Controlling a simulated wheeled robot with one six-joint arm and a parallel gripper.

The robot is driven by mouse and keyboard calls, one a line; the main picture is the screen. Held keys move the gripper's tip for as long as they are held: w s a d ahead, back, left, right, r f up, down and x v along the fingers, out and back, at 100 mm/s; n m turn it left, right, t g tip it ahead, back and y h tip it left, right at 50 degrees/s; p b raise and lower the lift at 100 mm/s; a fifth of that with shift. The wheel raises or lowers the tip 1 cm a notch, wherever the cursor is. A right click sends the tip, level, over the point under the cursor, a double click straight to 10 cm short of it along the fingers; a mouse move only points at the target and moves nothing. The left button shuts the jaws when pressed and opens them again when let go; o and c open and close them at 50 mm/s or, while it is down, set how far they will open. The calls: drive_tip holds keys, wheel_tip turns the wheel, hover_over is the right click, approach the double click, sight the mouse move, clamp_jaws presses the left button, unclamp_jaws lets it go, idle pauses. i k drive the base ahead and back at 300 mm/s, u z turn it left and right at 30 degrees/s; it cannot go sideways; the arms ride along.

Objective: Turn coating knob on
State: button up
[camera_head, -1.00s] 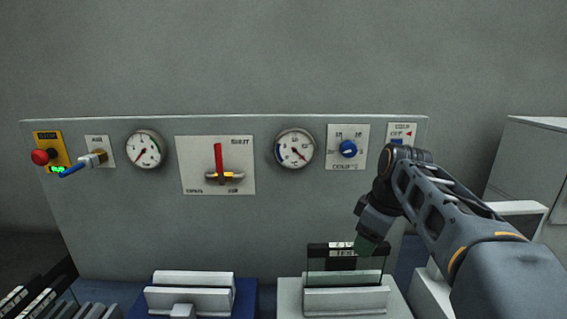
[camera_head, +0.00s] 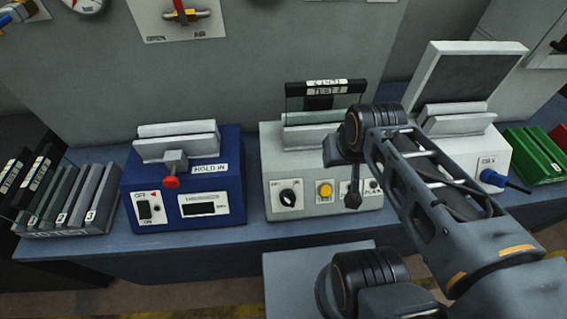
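A white box (camera_head: 277,165) stands on the blue bench. Its front carries a small round black knob (camera_head: 287,197) on a white label at the left. Beside it is a yellow button (camera_head: 324,191). Farther right a dark lever-like part (camera_head: 352,196) shows below my wrist; I cannot tell what it belongs to. The lettering is too small to read surely, so I cannot confirm which knob is for coating. The blue wall-panel knob seen earlier is out of view. My arm comes in from the right, its wrist over the box's right side. My fingertips cannot be made out.
A glass plate (camera_head: 300,108) with a dark labelled top stands in the white box. A blue box (camera_head: 228,158) with a red knob (camera_head: 171,182) is at left, beside a plate rack (camera_head: 75,200). Another white device (camera_head: 470,150) and green blocks (camera_head: 535,152) are at right.

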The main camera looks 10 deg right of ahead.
sight(287, 197)
drive_tip(key=u, duration=0.05)
drive_tip(key=k, duration=0.5)
drive_tip(key=z, duration=1.75)
drive_tip(key=k, duration=1.1)
drive_tip(key=u, duration=2.05)
drive_tip(key=i, duration=0.5)
drive_tip(key=z, duration=0.1)
